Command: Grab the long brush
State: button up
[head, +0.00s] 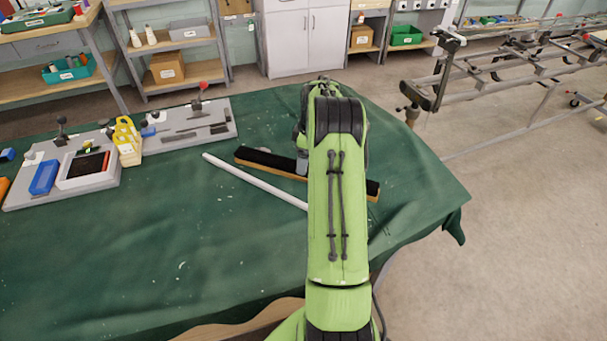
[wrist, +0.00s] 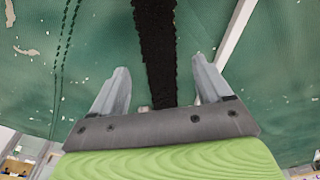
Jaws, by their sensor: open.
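The long brush (head: 268,158) lies on the green cloth, with black bristles and a tan wooden side. My arm crosses over its middle in the head view, and its right end shows beyond the arm. In the wrist view the brush (wrist: 157,45) is a dark strip running between the fingers of my gripper (wrist: 160,64). The gripper is open, with one finger on each side of the strip. It appears apart from the brush, but the exact height is hard to tell. In the head view my gripper is hidden behind my arm.
A white rod (head: 250,180) lies close beside the brush; it also shows near the right finger in the wrist view (wrist: 236,30). Grey boards with tools (head: 185,125) and a yellow tool (head: 127,142) are at the left. The front-left cloth (head: 150,250) is clear.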

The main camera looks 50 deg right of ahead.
jog(key=f, duration=0.3)
jog(key=f+b, duration=0.1)
jog(key=f, duration=0.1)
jog(key=shift+w+a+f, duration=0.15)
jog(key=shift+w+f, duration=0.05)
jog(key=shift+w, duration=0.15)
jog(key=shift+r, duration=0.1)
jog(key=shift+c, duration=0.5)
jog(key=c, duration=1.2)
grip_shut()
jog(key=shift+r, duration=0.15)
